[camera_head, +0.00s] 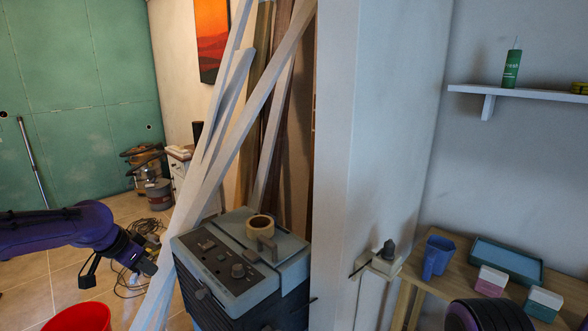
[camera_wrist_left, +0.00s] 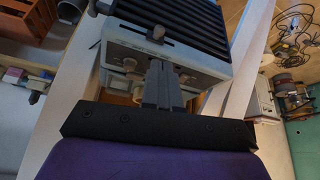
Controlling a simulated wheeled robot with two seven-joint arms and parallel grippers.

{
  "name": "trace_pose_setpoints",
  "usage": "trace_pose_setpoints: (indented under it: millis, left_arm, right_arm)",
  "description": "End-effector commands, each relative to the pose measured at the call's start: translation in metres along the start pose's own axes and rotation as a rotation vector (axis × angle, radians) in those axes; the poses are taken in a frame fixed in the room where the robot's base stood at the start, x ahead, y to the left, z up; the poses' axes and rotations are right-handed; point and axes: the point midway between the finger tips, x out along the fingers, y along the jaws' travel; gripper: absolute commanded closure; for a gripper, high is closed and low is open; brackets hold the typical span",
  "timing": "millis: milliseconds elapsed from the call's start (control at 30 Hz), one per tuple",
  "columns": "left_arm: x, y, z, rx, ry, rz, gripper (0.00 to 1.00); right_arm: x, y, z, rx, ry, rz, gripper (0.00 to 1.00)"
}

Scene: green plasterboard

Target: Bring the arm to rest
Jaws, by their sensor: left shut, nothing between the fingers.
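My left arm (camera_head: 60,230) is purple and comes in from the left in the head view. Its black gripper (camera_head: 148,267) hangs just left of the grey machine, in front of the white boards. In the left wrist view the two fingers (camera_wrist_left: 162,85) are together with nothing between them. They overlap the machine in that view; I cannot tell how wide the gap is. A rounded purple and dark part of my right arm (camera_head: 487,315) shows at the lower right edge of the head view. My right gripper is out of view.
The grey machine (camera_head: 232,272) carries a tan roll (camera_head: 260,228). White boards (camera_head: 222,145) lean behind it. A red bucket (camera_head: 78,318) stands below my left arm. Loose cables lie on the tiled floor.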

Motion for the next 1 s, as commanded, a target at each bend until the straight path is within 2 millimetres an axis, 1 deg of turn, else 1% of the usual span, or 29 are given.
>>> trace_pose_setpoints:
  millis: [167, 267, 367, 467, 500, 567, 600, 667, 700, 767, 800, 867, 900, 1000]
  left_arm:
    - [0.013, 0.0, -0.013, -0.167, 0.115, -0.055, 1.0]
    - [0.026, 0.004, -0.016, -0.285, 0.186, -0.09, 1.0]
    - [0.052, 0.013, -0.009, -0.423, 0.248, -0.126, 1.0]
    - [0.095, 0.03, 0.019, -0.599, 0.3, -0.173, 1.0]
    - [0.115, 0.04, 0.038, -0.68, 0.317, -0.198, 1.0]
    - [0.148, 0.059, 0.079, -0.803, 0.334, -0.246, 1.0]
    - [0.166, 0.072, 0.109, -0.875, 0.34, -0.282, 1.0]
    - [0.187, 0.092, 0.155, -0.962, 0.338, -0.335, 1.0]
    - [0.197, 0.107, 0.188, -1.008, 0.329, -0.37, 1.0]
    - [0.208, 0.128, 0.238, -1.06, 0.306, -0.423, 1.0]
    - [0.212, 0.143, 0.271, -1.082, 0.283, -0.457, 1.0]
    - [0.214, 0.167, 0.32, -1.097, 0.232, -0.501, 1.0]
    - [0.214, 0.182, 0.35, -1.093, 0.187, -0.524, 1.0]
    - [0.21, 0.218, 0.414, -1.051, 0.045, -0.546, 1.0]
  right_arm:
    - [0.0, 0.0, 0.0, 0.0, 0.0, 0.0, 0.57]
    - [0.001, 0.0, 0.001, 0.0, -0.001, 0.0, 0.57]
    - [0.004, 0.0, 0.002, 0.0, -0.001, 0.001, 0.57]
    - [0.011, -0.001, 0.005, 0.0, -0.001, 0.001, 0.57]
    - [0.015, -0.001, 0.006, 0.0, -0.001, 0.001, 0.57]
    - [0.021, -0.002, 0.009, 0.0, -0.001, 0.0, 0.57]
    - [0.026, -0.002, 0.011, 0.0, -0.001, 0.0, 0.57]
    - [0.032, -0.003, 0.013, 0.0, -0.001, 0.001, 0.57]
    - [0.036, -0.003, 0.015, 0.0, -0.001, 0.001, 0.57]
    - [0.042, -0.004, 0.018, 0.0, -0.001, 0.001, 0.57]
    - [0.046, -0.004, 0.02, 0.0, -0.001, 0.001, 0.57]
    - [0.053, -0.004, 0.022, 0.0, -0.001, 0.001, 0.57]
    - [0.058, -0.005, 0.024, 0.0, -0.001, 0.001, 0.57]
    - [0.066, -0.006, 0.028, 0.0, -0.001, 0.001, 0.57]
